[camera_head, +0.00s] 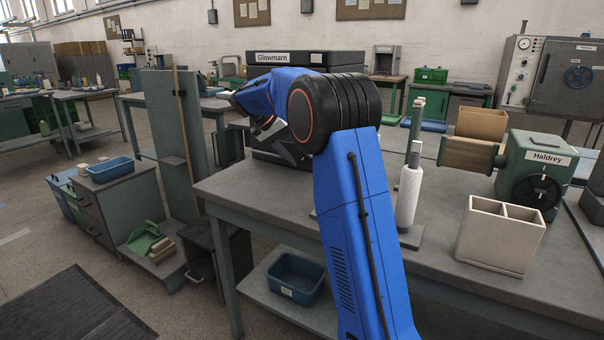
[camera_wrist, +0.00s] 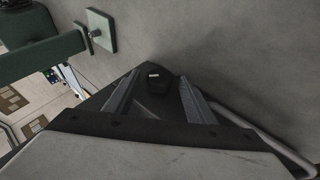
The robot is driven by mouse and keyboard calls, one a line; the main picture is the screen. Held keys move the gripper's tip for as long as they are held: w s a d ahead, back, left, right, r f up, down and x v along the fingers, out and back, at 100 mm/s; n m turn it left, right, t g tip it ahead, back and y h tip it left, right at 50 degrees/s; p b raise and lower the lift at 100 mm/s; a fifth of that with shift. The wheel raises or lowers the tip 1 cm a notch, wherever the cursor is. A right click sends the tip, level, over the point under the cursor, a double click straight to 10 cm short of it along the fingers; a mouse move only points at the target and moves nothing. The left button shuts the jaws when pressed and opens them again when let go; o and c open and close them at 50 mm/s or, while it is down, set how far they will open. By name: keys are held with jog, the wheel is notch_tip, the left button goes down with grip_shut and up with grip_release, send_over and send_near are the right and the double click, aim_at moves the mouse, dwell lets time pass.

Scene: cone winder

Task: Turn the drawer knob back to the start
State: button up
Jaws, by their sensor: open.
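My gripper (camera_wrist: 158,84) is open in the wrist view, with its two grey fingers apart. A small dark shape with a pale mark shows between them; I cannot tell what it is. In the head view my blue arm hides most of the gripper, near the black Glowmarn unit (camera_head: 305,58) on the workbench. A green Haldrey machine (camera_head: 548,148) with a black handwheel (camera_head: 536,191) stands at the right of the bench, apart from the gripper. I cannot make out a drawer knob for certain, nor its setting.
On the workbench (camera_head: 245,195) stand a beige divided box (camera_head: 500,236) and a post with a white spool (camera_head: 409,195). A blue bin (camera_head: 296,278) sits on the shelf below. A drawer cabinet (camera_head: 120,205) stands at left. A green plate (camera_wrist: 101,31) is upper left in the wrist view.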

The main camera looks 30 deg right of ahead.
jog(key=t, duration=0.1)
jog(key=t+y, duration=0.2)
jog(key=shift+s+d+r+m, duration=0.2)
jog(key=shift+s+r+m, duration=0.05)
jog(key=shift+s+m, duration=0.15)
jog(key=shift+s+d+m+t+y, duration=0.15)
jog(key=shift+t+y, duration=0.25)
jog(key=shift+t, duration=0.2)
jog(key=shift+s+m+t+y, duration=0.15)
jog(key=shift+t+y, duration=0.25)
jog(key=shift+t, duration=0.2)
jog(key=v, duration=1.6)
jog(key=s+a+f+n+y, duration=0.1)
jog(key=s+a+f+n, duration=0.2)
jog(key=s, duration=0.8)
jog(key=s+a+f+n+t+y, duration=0.1)
jog(key=s+a+f+n, duration=0.2)
jog(key=s, duration=0.7)
notch_tip(320, 180, down, 3)
jog(key=a, duration=0.3)
jog(key=shift+s+n+t, duration=0.3)
jog(key=shift+s+n, duration=0.1)
jog(key=shift+r, duration=0.1)
